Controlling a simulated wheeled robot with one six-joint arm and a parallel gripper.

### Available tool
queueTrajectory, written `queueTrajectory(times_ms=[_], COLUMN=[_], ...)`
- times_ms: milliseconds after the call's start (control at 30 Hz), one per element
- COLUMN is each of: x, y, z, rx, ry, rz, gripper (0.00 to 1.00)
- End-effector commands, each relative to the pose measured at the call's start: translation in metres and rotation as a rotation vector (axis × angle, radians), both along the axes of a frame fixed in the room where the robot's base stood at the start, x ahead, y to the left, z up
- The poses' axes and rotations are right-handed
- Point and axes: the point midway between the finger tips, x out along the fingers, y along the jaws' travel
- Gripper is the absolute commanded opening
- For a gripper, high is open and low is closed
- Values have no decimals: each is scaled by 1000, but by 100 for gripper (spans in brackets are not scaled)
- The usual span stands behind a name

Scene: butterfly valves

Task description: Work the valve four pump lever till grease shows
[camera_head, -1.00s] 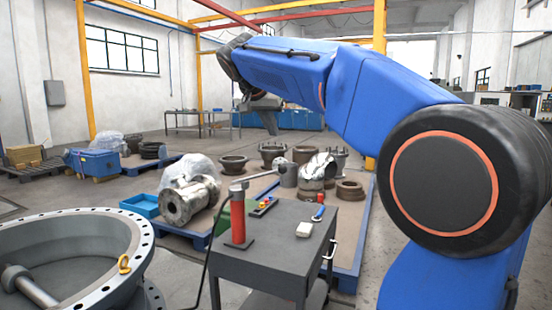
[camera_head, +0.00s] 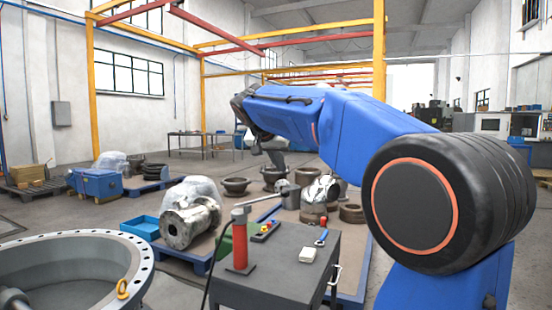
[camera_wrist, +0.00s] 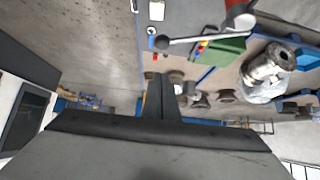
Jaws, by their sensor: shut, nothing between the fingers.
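A red pump cylinder (camera_head: 240,246) stands upright on the grey cart's top. Its grey lever (camera_head: 264,201) slopes up to the right from the pump head; in the wrist view the lever (camera_wrist: 195,39) runs to a dark end. The big grey valve ring (camera_head: 132,262) with bolt holes and a yellow eyebolt is at lower left; no number or grease can be made out. My gripper (camera_head: 277,160) hangs beyond and above the lever, apart from it. In the wrist view my gripper's dark fingers (camera_wrist: 162,88) are shut with nothing between them.

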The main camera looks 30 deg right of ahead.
Motion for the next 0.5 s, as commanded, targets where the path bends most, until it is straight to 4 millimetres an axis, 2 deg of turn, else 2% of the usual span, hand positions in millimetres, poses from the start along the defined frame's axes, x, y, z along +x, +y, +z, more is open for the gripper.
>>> queueTrajectory(times_ms=[167,300,500], x=[13,11,12], y=[-18,-15,-15], z=[-23,-42,-57], rx=[1,0,2], ry=[2,1,-1], rz=[-2,1,0], gripper=[0,0,0])
